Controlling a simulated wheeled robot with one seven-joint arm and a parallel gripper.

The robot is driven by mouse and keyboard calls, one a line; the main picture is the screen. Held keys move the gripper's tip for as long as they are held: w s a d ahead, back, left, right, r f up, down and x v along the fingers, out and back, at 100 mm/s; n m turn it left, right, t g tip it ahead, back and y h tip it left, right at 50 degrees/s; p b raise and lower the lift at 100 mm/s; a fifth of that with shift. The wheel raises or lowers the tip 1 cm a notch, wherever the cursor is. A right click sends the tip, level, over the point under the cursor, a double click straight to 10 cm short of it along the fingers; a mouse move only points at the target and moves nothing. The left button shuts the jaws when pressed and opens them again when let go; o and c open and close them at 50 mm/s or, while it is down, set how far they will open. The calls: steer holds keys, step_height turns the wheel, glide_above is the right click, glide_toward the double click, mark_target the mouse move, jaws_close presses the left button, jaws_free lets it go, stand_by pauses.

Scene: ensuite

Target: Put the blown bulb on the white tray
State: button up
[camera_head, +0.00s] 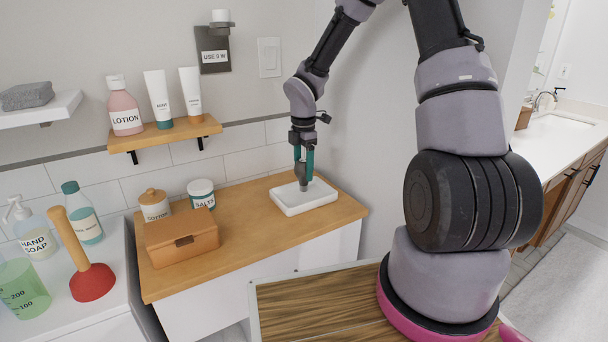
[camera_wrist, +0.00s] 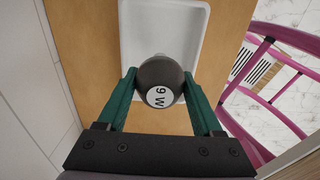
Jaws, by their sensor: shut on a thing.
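A dark grey bulb (camera_wrist: 161,72) with a white label reading "9 W" is between the green fingers of my gripper (camera_wrist: 160,92) in the wrist view. My gripper (camera_head: 304,172) is shut on the bulb (camera_head: 303,181), which points down over the white tray (camera_head: 303,206) in the head view. The tray is shallow and rectangular and lies on the wooden counter top. It looks empty apart from the bulb above it. I cannot tell whether the bulb touches the tray floor. The tray also shows beyond the bulb in the wrist view (camera_wrist: 190,20).
On the wooden counter (camera_head: 257,225), a wooden box (camera_head: 182,240), a cotton jar (camera_head: 154,206) and a salts jar (camera_head: 201,194) stand left of the tray. A shelf (camera_head: 166,138) with lotion and tubes is on the wall. A "USE 9 W" sign (camera_head: 214,56) hangs above.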

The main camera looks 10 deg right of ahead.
steer(key=shift+f, duration=0.95)
steer(key=o, duration=1.5)
steer(key=shift+f, duration=0.15)
steer(key=shift+o, duration=0.2)
step_height(320, 180, up, 12)
steer(key=shift+r, duration=0.1)
steer(key=s+d+r+m+t+y, duration=0.1)
steer(key=s+d+r+m+t, duration=0.2)
steer(key=s+r+m, duration=0.7)
steer(key=s+d+r+m+t+y, duration=0.1)
steer(key=s+d+r+m+t, duration=0.2)
steer(key=s+r+m, duration=0.8)
steer(key=s+m+t, duration=0.1)
steer(key=s+m, duration=0.1)
steer(key=m, duration=0.2)
steer(key=shift+r+m, duration=0.3)
steer(key=shift+m, duration=0.1)
